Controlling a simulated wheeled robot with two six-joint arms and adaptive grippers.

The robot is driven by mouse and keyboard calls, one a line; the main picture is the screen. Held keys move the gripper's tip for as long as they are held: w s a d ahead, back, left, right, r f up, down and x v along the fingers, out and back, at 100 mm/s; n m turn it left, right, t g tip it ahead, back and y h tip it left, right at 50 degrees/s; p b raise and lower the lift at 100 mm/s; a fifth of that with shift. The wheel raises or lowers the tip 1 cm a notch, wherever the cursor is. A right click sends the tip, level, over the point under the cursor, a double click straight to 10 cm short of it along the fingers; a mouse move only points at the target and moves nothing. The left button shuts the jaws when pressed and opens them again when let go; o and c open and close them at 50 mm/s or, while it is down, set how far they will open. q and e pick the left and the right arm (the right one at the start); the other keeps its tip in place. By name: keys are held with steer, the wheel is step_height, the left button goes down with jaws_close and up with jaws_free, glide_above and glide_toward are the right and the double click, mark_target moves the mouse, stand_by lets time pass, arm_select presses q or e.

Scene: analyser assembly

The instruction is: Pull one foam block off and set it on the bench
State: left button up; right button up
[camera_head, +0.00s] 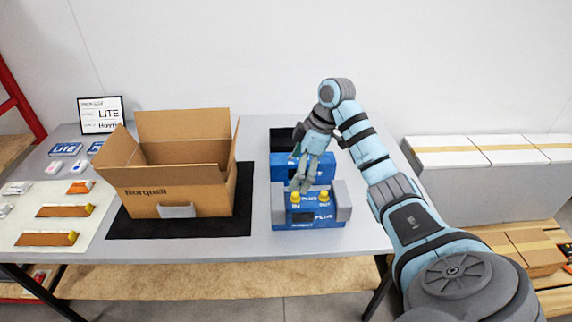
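A blue analyser (308,218) with two yellow caps stands on the bench (258,215), right of the carton. A grey foam block (343,201) sits on its right end and another grey foam block (278,203) on its left end. My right gripper (301,184) reaches in from the right and points down, over the back of the analyser nearer its left end. It holds no foam block that I can see. Its fingers are small and overlap the blue behind them, so their opening is unclear. My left gripper is out of view.
An open Norquell carton (180,200) stands on a black mat (240,215) to the left. A blue box (325,170) is behind the analyser. Bare bench lies in front of the analyser and right of it. White-topped boxes (450,155) stand at the far right.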

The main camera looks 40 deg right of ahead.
mark_target(281, 195)
steer(key=x, duration=0.6)
steer(key=shift+a+f+b, duration=0.3)
steer(key=shift+f+b, duration=0.1)
steer(key=shift+y, duration=0.3)
steer(key=f, duration=0.1)
steer(key=w+f, duration=0.1)
steer(key=a+f, duration=0.1)
steer(key=shift+w+f, duration=0.3)
steer(key=shift+w, duration=0.1)
steer(key=shift+w+a+f, duration=0.2)
steer(key=shift+w+f, duration=0.3)
steer(key=shift+f, duration=0.3)
steer(key=shift+s, duration=0.1)
steer(key=shift+s+r, duration=0.2)
steer(key=shift+s, duration=0.1)
steer(key=shift+c, duration=0.6)
steer(key=c, duration=0.6)
steer(key=o, duration=0.4)
steer(key=c, duration=0.6)
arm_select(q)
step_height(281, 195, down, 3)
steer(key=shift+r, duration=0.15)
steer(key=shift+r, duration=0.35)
arm_select(e)
steer(key=shift+r, duration=0.25)
